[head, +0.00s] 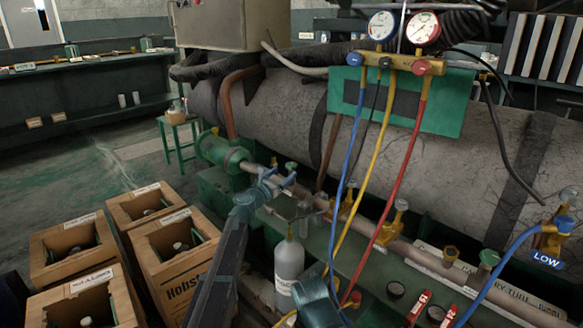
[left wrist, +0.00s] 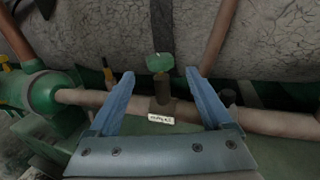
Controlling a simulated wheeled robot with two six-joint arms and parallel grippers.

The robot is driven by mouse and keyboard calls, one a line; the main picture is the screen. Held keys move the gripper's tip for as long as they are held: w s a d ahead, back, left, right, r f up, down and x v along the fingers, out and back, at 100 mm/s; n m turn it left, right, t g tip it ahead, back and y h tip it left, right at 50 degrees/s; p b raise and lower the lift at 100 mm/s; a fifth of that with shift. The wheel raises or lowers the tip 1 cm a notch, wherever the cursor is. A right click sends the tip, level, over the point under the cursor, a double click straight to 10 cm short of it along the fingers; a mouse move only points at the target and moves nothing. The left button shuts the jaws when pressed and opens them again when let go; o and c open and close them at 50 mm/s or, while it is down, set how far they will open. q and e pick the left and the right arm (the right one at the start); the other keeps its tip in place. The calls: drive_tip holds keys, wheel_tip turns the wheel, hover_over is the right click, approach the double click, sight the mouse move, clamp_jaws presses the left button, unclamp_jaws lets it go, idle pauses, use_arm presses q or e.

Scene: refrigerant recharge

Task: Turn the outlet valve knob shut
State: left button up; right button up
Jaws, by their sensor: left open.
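The green valve knob (left wrist: 160,62) stands on a brown valve body on the pipe, with a small white tag (left wrist: 161,119) below it whose text is too small to read. In the head view the knob (head: 291,166) shows just past my left fingertips. My left gripper (head: 279,178) is open, with its blue fingers pointing toward the knob. In the left wrist view the knob lies ahead between the fingertips (left wrist: 159,74), with no clear contact. A blue-teal part at the bottom of the head view looks like my right gripper (head: 316,302); its fingers are not clear.
The large grey tank (head: 270,105) lies behind the pipe. Gauges (head: 402,28) hang above, with blue, yellow and red hoses running down to the right of my left gripper. A grey-white bottle (head: 289,262) stands in front. Cardboard boxes (head: 175,250) sit on the left.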

sight(289, 168)
use_arm(q)
drive_tip(key=x, duration=0.7)
drive_tip(key=shift+w+d, duration=0.1)
drive_tip(key=shift+w, duration=0.1)
clamp_jaws()
